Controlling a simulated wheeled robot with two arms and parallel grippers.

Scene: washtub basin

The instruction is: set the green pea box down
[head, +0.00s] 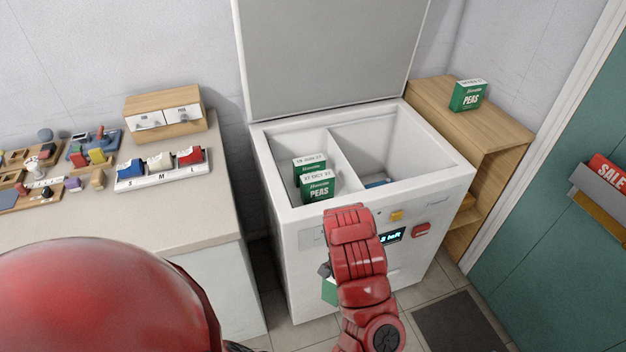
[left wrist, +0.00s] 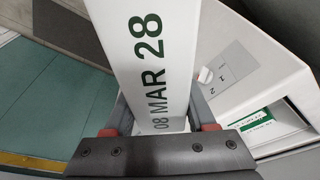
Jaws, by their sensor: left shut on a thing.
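My left gripper (left wrist: 161,116) is shut on a green pea box (left wrist: 135,40); in the left wrist view its white side reads "08 MAR 28". In the head view the box's green face (head: 329,291) shows in part beside my red arm, low in front of the white chest freezer (head: 300,262). My arm hides most of the gripper and box there. The freezer lid (head: 325,55) is up. Two other pea boxes stand one behind the other in its left compartment, the nearer marked 27 OCT 27 (head: 317,188). My right gripper is not in view.
The freezer's right compartment holds a blue item (head: 377,183) at the bottom, partly hidden. Another pea box (head: 467,96) stands on the wooden shelf unit (head: 510,132) at right. A counter (head: 190,225) with small items is at left. A dark mat (head: 460,325) lies on the floor.

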